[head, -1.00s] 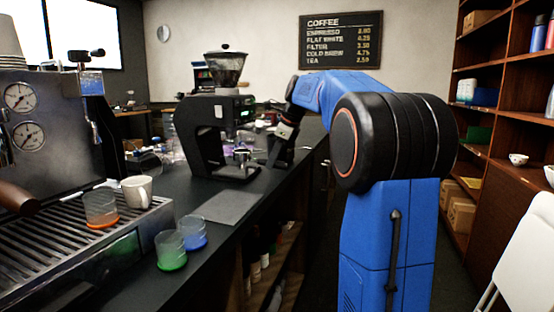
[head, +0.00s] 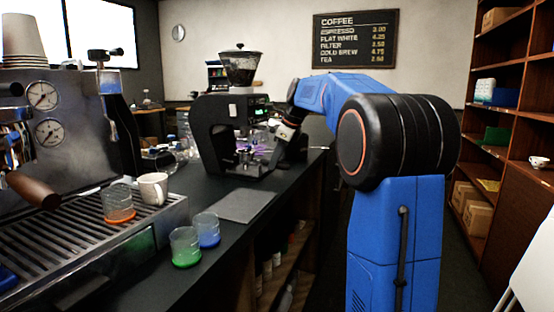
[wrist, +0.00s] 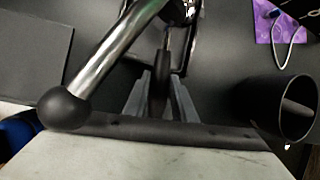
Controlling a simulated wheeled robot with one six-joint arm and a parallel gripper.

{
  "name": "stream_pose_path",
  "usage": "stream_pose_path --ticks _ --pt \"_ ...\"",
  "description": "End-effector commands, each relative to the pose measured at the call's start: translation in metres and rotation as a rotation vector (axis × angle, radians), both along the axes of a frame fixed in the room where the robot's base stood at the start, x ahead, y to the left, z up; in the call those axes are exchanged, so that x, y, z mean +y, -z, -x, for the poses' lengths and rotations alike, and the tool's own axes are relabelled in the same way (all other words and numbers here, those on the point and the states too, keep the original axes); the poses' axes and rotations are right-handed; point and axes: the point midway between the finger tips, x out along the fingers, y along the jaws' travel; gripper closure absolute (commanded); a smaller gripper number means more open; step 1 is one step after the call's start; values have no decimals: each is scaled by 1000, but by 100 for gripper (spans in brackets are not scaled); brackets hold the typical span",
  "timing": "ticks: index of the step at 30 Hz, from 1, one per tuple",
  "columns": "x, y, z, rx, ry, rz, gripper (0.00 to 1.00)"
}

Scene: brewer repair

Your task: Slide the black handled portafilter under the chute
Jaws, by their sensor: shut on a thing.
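The black handled portafilter shows in the wrist view as a black handle (wrist: 159,88) between the fingers of my gripper (wrist: 160,98), which is shut on it. The handle points away from my gripper toward chrome parts at the top of that view. In the head view my gripper (head: 286,152) is just right of the black grinder (head: 206,128), low beside its chute side. The portafilter's head is too small and dark there to tell its exact place under the chute. A chrome bar with a black ball end (wrist: 66,108) crosses the wrist view and hides part of the chrome.
A dark open cup (wrist: 282,108) stands right of my gripper. A grey mat (head: 242,206) lies in front of the grinder. Glasses (head: 186,247), a white mug (head: 153,188) and the espresso machine (head: 48,110) are at the left. A purple item (wrist: 285,22) lies beyond the cup.

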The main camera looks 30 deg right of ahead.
Motion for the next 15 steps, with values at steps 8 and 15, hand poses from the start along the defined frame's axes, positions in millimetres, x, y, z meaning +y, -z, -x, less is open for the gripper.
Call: stream_pose_path --ticks 8,15 --pt "0 0 0 -1 0 0 100" --pt "0 0 0 -1 0 -1 54"
